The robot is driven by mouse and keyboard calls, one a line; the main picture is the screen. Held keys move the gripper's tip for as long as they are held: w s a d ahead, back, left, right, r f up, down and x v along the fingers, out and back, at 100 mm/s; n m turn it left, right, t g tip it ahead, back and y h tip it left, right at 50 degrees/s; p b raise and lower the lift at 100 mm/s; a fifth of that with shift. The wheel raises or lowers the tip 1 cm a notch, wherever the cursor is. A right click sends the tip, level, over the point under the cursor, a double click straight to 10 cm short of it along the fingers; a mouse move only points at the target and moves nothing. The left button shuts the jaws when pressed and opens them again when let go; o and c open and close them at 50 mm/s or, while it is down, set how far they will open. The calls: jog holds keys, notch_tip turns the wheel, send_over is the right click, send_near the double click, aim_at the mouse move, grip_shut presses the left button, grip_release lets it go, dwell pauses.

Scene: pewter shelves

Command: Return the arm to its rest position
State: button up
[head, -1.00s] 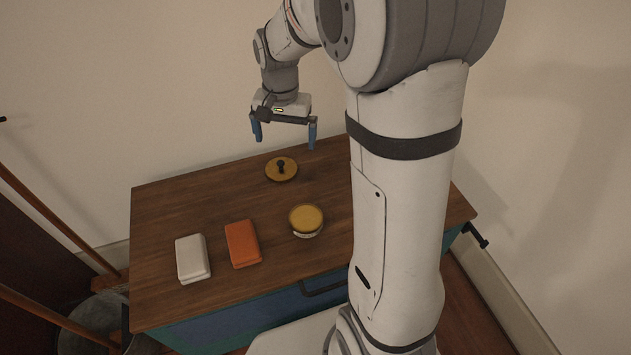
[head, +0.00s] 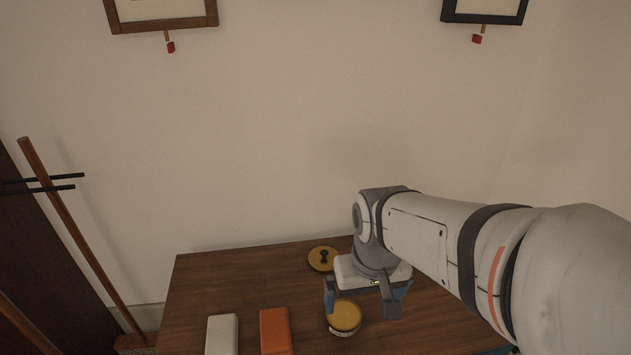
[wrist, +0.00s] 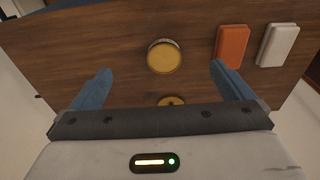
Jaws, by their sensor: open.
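My gripper (head: 364,296) is open and empty, with its two blue fingers apart above the wooden cabinet top. In the head view it overlaps the area around the round yellow-topped tin (head: 344,317). In the wrist view the fingers (wrist: 158,80) spread on either side of the tin (wrist: 164,57), which stands on the wood beyond them. My arm reaches in from the right of the head view, bent down at the wrist. Its base end is out of the head view.
On the wooden top (head: 200,285) lie a white block (head: 221,334), an orange block (head: 275,330) and a yellow disc with a dark knob (head: 322,259). A wooden pole (head: 75,230) leans at the left. Two frames (head: 160,14) (head: 484,10) hang on the wall.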

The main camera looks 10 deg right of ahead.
notch_tip(320, 180, up, 30)
jog(key=t+p, duration=0.1)
jog(key=p, duration=2.5)
jog(key=shift+s+f, duration=0.15)
jog(key=shift+f, duration=0.05)
